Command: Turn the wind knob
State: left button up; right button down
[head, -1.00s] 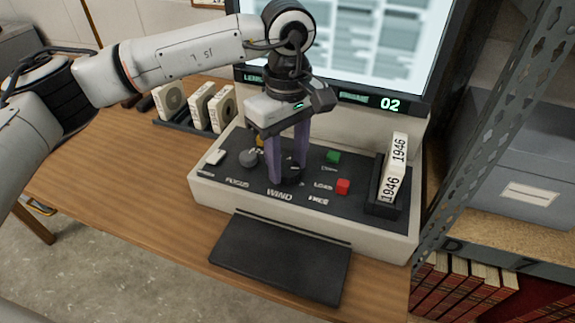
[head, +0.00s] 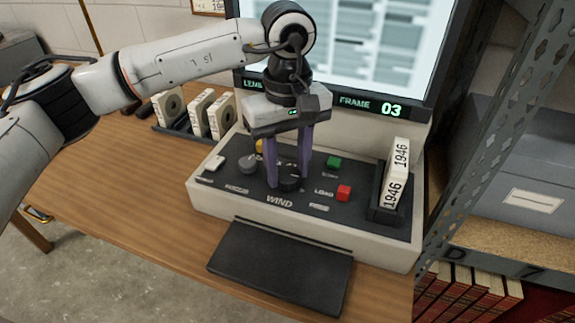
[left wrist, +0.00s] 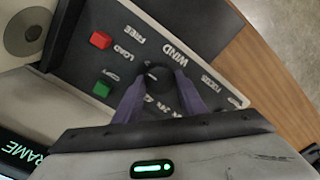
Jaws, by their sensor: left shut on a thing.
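The wind knob (head: 289,183) is a black round knob on the dark control panel, just above the label WIND. It also shows in the left wrist view (left wrist: 156,75), with a pale pointer mark on it. My left gripper (head: 288,178) points down from above, its purple fingers one on each side of the knob, shut on it. In the left wrist view the gripper's fingertips (left wrist: 157,80) flank the knob. My right gripper is not in view.
A green button (head: 334,162) and a red button (head: 344,192) sit right of the knob, a grey knob (head: 247,164) left. A perforated metal post (head: 500,110) rises at the right.

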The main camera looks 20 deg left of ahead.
aim_at(287, 174)
pick_arm(q)
jog(key=o, duration=1.1)
jog(key=shift+c, duration=0.2)
notch_tip(287, 174, up, 10)
jog(key=shift+r, duration=0.2)
